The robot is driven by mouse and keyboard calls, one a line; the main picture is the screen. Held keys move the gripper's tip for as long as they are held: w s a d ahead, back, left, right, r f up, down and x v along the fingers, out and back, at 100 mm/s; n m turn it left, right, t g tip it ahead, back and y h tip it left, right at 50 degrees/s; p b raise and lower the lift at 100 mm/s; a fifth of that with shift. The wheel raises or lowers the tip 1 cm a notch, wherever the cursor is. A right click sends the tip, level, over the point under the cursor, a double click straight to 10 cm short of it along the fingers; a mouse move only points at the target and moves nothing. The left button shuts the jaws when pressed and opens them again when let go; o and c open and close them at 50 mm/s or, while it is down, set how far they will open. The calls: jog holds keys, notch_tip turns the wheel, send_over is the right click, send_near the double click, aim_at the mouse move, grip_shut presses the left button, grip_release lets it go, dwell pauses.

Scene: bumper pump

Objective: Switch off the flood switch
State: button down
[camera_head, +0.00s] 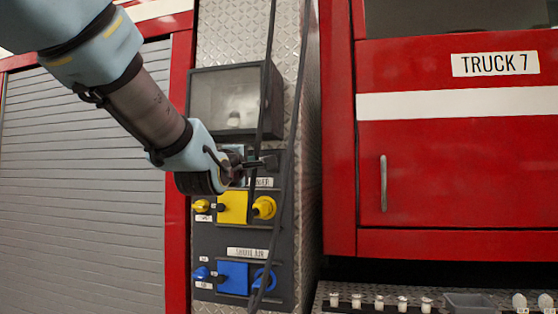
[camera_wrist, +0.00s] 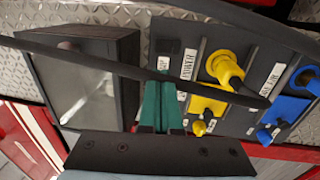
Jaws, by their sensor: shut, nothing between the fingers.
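My gripper (camera_head: 258,164) is in front of the upper part of the dark control panel (camera_head: 270,215), just below the lamp box (camera_head: 232,98). In the wrist view its two teal fingers (camera_wrist: 162,88) are together with nothing between them. Their tips are at or close to the panel, beside a small white label (camera_wrist: 163,62). The flood switch cannot be made out clearly; the fingers and a dark cable cover part of that area. Whether the fingers touch it, and its position, cannot be told.
Dark cables (camera_head: 289,150) hang in front of the panel, and one crosses the wrist view (camera_wrist: 100,63). Yellow controls (camera_head: 232,207) and blue controls (camera_head: 232,278) sit below my gripper. A red truck door (camera_head: 455,180) is to the right, a grey shutter (camera_head: 85,190) to the left.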

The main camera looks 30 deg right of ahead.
jog(key=shift+d, duration=0.1)
jog(key=p+x, duration=0.7)
jog(key=x, duration=0.6)
jog(key=shift+w+d, duration=0.2)
jog(key=shift+w, duration=0.15)
jog(key=shift+w+d+r+b, duration=0.1)
jog(key=shift+b, duration=0.25)
